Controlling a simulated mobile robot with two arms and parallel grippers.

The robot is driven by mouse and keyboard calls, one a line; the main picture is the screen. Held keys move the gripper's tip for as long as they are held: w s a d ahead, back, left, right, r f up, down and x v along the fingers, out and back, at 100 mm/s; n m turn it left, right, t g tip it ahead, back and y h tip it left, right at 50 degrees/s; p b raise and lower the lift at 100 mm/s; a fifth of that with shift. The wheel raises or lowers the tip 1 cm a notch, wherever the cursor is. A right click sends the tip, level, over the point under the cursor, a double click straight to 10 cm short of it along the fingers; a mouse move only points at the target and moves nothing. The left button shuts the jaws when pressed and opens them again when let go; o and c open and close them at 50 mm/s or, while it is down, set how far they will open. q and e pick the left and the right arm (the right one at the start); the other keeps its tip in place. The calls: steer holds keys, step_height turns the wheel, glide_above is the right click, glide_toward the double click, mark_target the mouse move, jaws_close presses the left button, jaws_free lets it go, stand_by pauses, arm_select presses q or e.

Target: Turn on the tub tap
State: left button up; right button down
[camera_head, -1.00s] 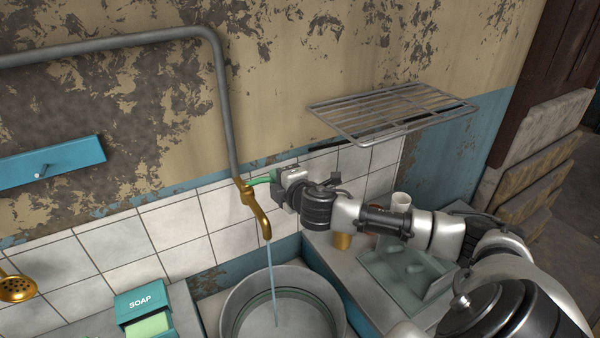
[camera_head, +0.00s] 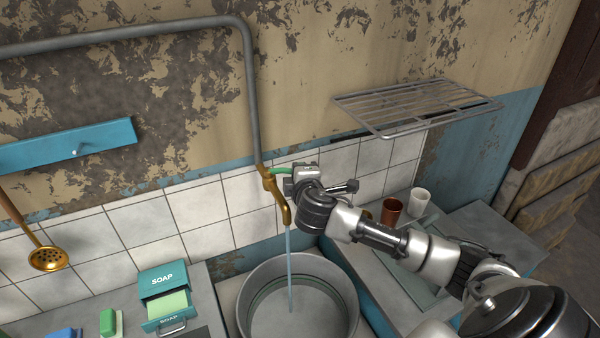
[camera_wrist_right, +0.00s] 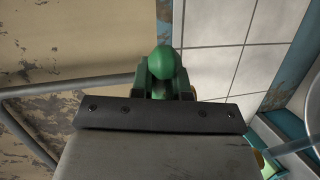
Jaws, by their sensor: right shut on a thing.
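The brass tap (camera_head: 279,196) is on the tiled wall at the end of a grey pipe, and a thin stream of water (camera_head: 290,262) falls from its spout into the round metal tub (camera_head: 244,318). My right gripper (camera_head: 289,172) is at the tap's right side, shut on the green tap handle (camera_head: 281,171). In the right wrist view the green handle (camera_wrist_right: 162,66) shows between the fingers of my right gripper (camera_wrist_right: 166,88). My left gripper is not in view.
A soap box (camera_head: 166,281) and sponges stand on the counter left of the tub. A brown cup (camera_head: 392,211) and a white cup (camera_head: 419,201) stand on the right. A wire rack (camera_head: 415,105) juts from the wall above my right arm.

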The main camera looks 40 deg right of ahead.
steer(key=c, duration=1.1)
jaws_free()
steer(key=b+v, duration=0.3)
steer(key=v, duration=0.8)
steer(key=shift+d, duration=0.1)
